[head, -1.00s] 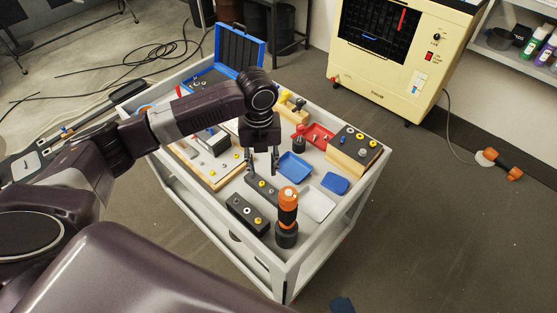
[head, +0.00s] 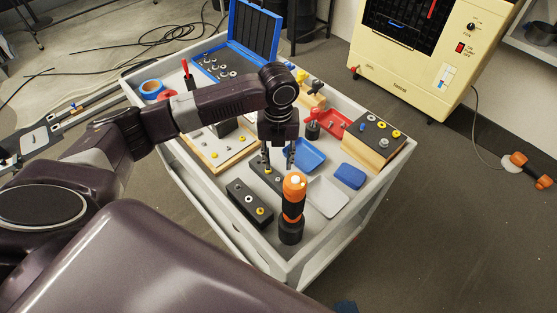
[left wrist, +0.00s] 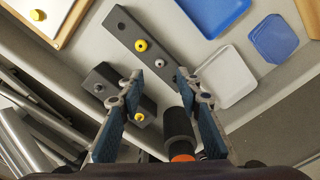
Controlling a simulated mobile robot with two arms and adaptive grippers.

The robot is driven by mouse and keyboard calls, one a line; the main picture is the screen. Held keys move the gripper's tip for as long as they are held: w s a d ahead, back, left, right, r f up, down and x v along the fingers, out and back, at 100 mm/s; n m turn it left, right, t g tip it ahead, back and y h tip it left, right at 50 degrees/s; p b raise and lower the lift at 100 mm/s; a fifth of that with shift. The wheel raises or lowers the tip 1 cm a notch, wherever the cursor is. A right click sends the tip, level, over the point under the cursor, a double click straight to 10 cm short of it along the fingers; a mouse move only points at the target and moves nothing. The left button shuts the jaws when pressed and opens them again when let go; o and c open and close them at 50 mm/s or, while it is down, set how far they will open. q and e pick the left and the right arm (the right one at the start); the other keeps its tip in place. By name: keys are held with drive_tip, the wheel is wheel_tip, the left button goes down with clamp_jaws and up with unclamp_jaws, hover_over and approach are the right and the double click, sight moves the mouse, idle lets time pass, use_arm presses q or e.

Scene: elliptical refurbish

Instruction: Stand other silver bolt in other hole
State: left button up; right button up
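My left gripper (head: 278,160) is open and points down over a long dark block (head: 259,163). In the left wrist view its fingertips (left wrist: 158,76) are apart with nothing between them, and the dark block (left wrist: 128,30) lies beyond. A yellow bolt (left wrist: 140,45) and a small silver piece (left wrist: 160,62) stand on that block. A second dark block (head: 238,190) lies nearer, with a silver bolt (head: 248,198) and a yellow bolt (head: 260,211). In the left wrist view it is partly hidden by a finger. My right gripper is not in view.
An orange and black tool (head: 292,212) stands upright close to the gripper. A white tray (head: 326,197), a blue tray (head: 305,156) and a blue lid (head: 350,176) lie to the right. A wooden block with a dark top (head: 372,133) stands behind. The cart's raised rim surrounds everything.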

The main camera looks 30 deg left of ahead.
sight(278, 179)
use_arm(q)
wheel_tip(278, 179, down, 7)
drive_tip(key=shift+r+p, duration=0.15)
drive_tip(key=shift+p, duration=0.45)
clamp_jaws()
